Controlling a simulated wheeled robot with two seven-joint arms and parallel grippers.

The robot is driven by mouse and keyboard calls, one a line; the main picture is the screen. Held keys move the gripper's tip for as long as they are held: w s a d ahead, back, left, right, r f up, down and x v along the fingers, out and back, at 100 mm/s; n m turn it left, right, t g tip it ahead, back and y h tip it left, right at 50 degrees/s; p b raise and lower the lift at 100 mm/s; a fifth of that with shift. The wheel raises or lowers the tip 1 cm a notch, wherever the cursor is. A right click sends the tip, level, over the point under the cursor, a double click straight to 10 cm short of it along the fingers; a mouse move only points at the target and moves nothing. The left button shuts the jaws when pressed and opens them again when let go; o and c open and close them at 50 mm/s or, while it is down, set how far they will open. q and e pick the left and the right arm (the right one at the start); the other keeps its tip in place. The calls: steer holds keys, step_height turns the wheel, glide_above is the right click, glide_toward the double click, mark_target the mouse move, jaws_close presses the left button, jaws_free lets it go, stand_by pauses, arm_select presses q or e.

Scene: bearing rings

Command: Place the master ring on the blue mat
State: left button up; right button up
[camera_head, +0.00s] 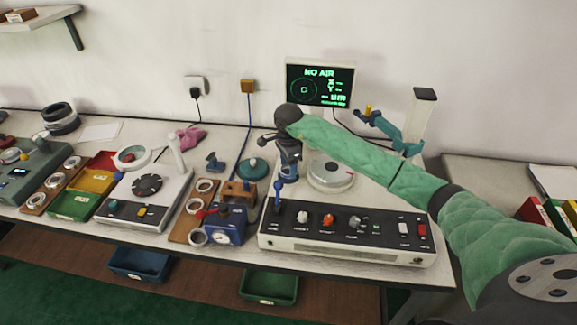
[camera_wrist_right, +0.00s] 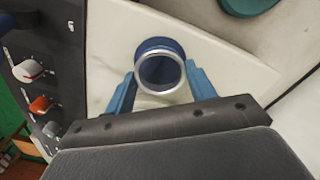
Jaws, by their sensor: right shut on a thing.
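My right gripper (camera_head: 288,168) hangs fingers-down over the pale top of the knobbed console in the head view. In the right wrist view its blue fingers (camera_wrist_right: 161,88) are shut on a short blue ring with a bright silver rim, which I take for the master ring (camera_wrist_right: 159,48). The ring's open bore faces the wrist camera, and a finger lies at each side of it. In the head view the ring is small and hard to tell from the fingers. I cannot make out a blue mat in either view. My left gripper is not in view.
The console (camera_head: 345,243) has knobs along its front and a round silver plate (camera_head: 330,175). Behind it stand a screen reading "NO AIR" (camera_head: 320,84) and a post (camera_head: 420,115).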

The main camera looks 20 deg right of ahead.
steer(key=shift+f, duration=0.7)
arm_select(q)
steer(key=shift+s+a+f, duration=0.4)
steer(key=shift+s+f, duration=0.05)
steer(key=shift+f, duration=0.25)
arm_select(e)
steer(key=shift+f, duration=0.1)
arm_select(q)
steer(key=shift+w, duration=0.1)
arm_select(e)
steer(key=o, duration=1)
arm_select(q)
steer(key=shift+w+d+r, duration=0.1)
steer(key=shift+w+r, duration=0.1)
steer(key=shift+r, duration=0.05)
arm_select(e)
steer(key=shift+o, duration=0.2)
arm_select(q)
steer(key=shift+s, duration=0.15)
